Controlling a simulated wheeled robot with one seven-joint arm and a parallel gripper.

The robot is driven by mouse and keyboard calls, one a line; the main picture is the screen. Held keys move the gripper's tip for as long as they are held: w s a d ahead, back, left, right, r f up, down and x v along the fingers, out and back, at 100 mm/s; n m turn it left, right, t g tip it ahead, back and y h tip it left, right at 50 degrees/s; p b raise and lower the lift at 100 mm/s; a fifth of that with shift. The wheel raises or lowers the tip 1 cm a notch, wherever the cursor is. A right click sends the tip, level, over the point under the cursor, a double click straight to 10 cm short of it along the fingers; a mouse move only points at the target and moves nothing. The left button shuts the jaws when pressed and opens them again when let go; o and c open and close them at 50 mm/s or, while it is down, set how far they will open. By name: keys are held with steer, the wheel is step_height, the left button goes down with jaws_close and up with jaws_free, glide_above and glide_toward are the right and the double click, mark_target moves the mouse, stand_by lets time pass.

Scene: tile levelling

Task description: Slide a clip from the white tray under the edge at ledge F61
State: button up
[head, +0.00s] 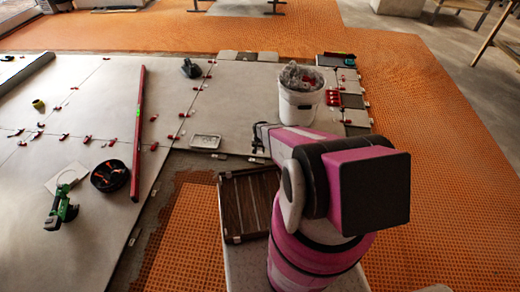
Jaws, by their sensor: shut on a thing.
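My gripper (258,140) is low over the near edge of the grey tiles, just right of the small white tray (206,135). It points down and is small and dark in this view. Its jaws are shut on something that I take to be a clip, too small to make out. The white tray lies flat on the tile close to the edge; its contents are not clear. Small pale clips (222,156) sit along the tile edge between tray and gripper. No label for ledge F61 is readable, and my arm hides the edge to the right.
A white bucket (299,108) stands on the tiles behind my gripper. A brown slatted crate (246,202) is below the edge. A red level (139,130), a black bowl (110,176) and a green tool (62,211) lie left. Orange matting (440,150) is clear on the right.

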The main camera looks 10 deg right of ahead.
steer(key=shift+f, duration=3.25)
steer(key=shift+f, duration=0.15)
steer(key=shift+w+d, duration=0.15)
steer(key=shift+w, duration=0.25)
steer(key=o, duration=0.8)
steer(key=shift+o, duration=0.2)
step_height(320, 180, up, 11)
steer(key=s+r+n, duration=0.1)
steer(key=s+r, duration=0.6)
steer(key=r, duration=0.6)
steer(key=s+r+n, duration=0.1)
steer(key=s+r, duration=0.6)
steer(key=r, duration=0.6)
steer(key=s+r+n, duration=0.1)
steer(key=s+r, duration=0.7)
steer(key=r, duration=0.6)
steer(key=shift+n, duration=0.3)
